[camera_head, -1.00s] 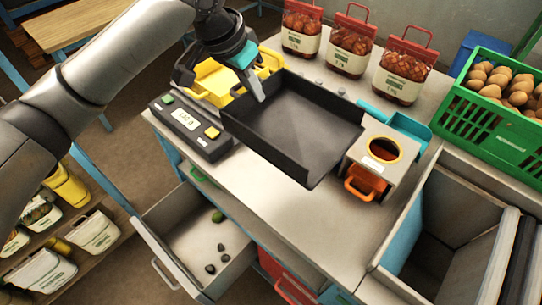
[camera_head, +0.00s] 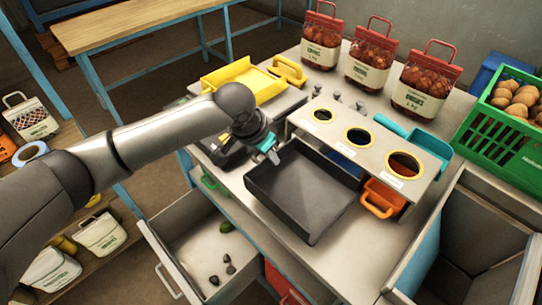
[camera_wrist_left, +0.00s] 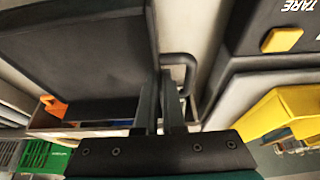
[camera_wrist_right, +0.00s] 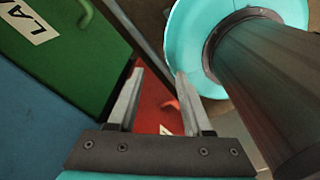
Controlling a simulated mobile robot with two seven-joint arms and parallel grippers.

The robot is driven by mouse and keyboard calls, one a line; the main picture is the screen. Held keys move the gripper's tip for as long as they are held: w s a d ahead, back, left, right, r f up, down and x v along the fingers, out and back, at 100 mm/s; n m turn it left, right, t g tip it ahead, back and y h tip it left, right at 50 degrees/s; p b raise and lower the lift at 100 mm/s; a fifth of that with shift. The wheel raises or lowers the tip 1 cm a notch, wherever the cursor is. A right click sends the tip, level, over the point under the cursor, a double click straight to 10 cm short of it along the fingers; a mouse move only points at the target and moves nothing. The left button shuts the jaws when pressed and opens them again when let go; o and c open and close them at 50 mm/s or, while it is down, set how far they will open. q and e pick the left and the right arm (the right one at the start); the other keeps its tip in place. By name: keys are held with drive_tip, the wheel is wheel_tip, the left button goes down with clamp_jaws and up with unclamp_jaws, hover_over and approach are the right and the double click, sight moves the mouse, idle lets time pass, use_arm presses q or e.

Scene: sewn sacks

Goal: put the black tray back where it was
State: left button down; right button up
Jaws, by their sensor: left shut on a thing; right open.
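The black tray (camera_head: 298,196) is a shallow open box and looks empty. In the head view it is in front of a grey three-hole stand (camera_head: 343,140), near the counter's front edge. I cannot tell whether its underside touches the counter. My left gripper (camera_head: 272,157) is at the tray's far-left side. In the left wrist view the left gripper (camera_wrist_left: 160,95) is shut at the tray's (camera_wrist_left: 75,60) edge, beside a dark loop handle (camera_wrist_left: 184,66). My right gripper (camera_wrist_right: 158,85) shows only in its wrist view, open and empty.
The dark scale (camera_head: 222,150) is partly behind my left arm. An open drawer (camera_head: 195,232) juts out below. Red-topped sacks (camera_head: 372,55) stand behind.

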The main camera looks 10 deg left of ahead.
use_arm(q)
drive_tip(key=shift+f, duration=0.2)
drive_tip(key=shift+f, duration=0.15)
drive_tip(key=c, duration=1)
unclamp_jaws()
drive_tip(key=shift+r, duration=0.4)
drive_tip(key=p+v, duration=0.2)
drive_tip(key=v, duration=1)
drive_tip(key=shift+w+d, duration=0.1)
